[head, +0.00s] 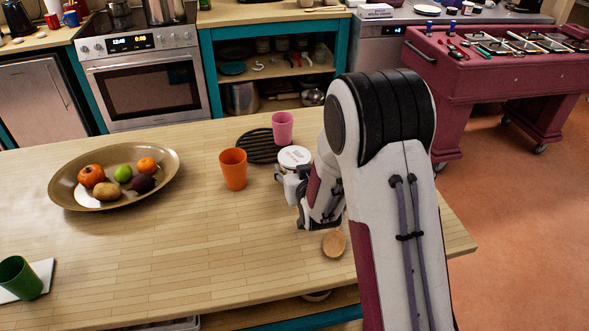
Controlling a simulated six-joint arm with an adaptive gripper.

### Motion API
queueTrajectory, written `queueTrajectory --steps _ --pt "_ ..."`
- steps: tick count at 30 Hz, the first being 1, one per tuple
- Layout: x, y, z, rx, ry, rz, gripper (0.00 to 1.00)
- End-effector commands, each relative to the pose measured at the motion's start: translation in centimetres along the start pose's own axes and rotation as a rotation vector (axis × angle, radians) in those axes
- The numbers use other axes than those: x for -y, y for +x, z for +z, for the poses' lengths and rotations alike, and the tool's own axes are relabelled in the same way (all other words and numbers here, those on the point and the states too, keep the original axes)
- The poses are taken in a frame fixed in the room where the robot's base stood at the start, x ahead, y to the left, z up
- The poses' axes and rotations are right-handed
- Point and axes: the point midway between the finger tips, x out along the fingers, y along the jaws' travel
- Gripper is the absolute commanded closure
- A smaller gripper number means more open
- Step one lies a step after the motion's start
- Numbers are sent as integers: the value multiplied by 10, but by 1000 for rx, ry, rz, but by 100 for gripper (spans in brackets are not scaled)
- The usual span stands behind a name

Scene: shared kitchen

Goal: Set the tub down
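The tub (294,155) is white and round with a pale lid, upright beyond the middle of the wooden table. My gripper (291,172) is at its near side, with grey finger parts against the tub's lower wall; it appears shut on the tub. The far side of the grip and the tub's base are hidden. I cannot tell whether the base touches the surface. In the picture the tub overlaps the right part of a round black slatted trivet (254,147).
An orange cup (233,169) stands just left of the tub, and a pink cup (282,128) behind it. A brown oval object (333,244) lies near my wrist. A fruit bowl (66,192) and green cup (20,279) are left. The table's (160,265) front middle is clear.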

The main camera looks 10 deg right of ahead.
Motion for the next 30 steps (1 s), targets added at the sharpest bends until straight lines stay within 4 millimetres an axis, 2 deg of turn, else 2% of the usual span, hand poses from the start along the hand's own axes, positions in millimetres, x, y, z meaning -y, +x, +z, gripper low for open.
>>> queueTrajectory --steps 14,15,17,30 --pt "0 2 2 -3 0 0 79" --pt "0 2 4 0 0 0 44" --pt "0 2 3 -1 0 0 30" --pt "0 1 2 -1 0 0 30"
